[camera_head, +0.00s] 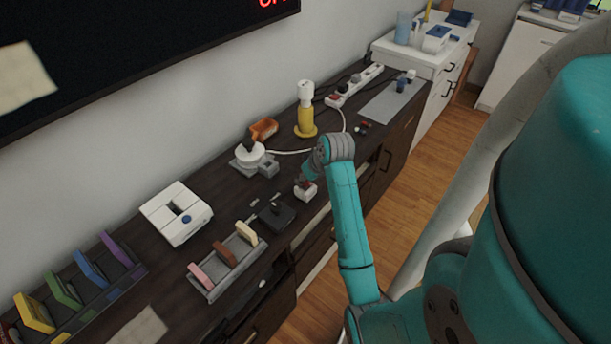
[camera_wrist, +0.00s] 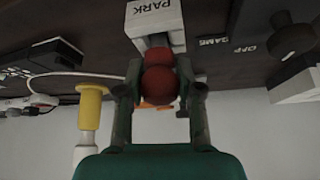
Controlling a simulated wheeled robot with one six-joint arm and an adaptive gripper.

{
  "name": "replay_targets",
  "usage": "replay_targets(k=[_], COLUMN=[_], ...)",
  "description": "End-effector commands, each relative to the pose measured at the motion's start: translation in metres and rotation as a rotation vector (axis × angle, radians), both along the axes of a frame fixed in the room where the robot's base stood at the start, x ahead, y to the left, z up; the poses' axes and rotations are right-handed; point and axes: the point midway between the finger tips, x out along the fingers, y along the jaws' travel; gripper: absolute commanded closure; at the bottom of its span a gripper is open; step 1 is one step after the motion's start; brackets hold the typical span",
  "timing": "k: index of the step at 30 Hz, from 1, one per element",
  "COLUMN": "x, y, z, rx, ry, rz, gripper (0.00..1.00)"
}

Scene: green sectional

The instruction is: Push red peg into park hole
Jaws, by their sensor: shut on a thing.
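The red peg (camera_wrist: 160,84) shows in the wrist view as two rounded red parts, between the fingers of my gripper (camera_wrist: 158,74). My gripper is shut on it. The peg is right against the white block labelled PARK (camera_wrist: 152,18). The park hole is hidden behind the peg and fingers, so I cannot tell how deep the peg sits. In the head view the white block (camera_head: 306,193) stands near the front edge of the dark counter, with my gripper (camera_head: 308,178) just above it and a bit of red visible between.
A yellow stand (camera_head: 305,121), a white round device (camera_head: 250,156), a dark box (camera_head: 277,214) and a slotted tray (camera_head: 211,290) stand around on the counter.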

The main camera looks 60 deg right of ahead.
Motion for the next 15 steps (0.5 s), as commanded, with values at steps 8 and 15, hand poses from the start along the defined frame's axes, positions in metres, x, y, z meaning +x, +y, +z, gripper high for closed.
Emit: replay_targets(k=[8, 15], x=[-0.0001, 0.0000], y=[0.0001, 0.0000], z=[-0.0062, -0.0111], rx=[0.000, 0.000], ry=[0.001, 0.000], rz=[0.000, 0.000], gripper=[0.94, 0.94])
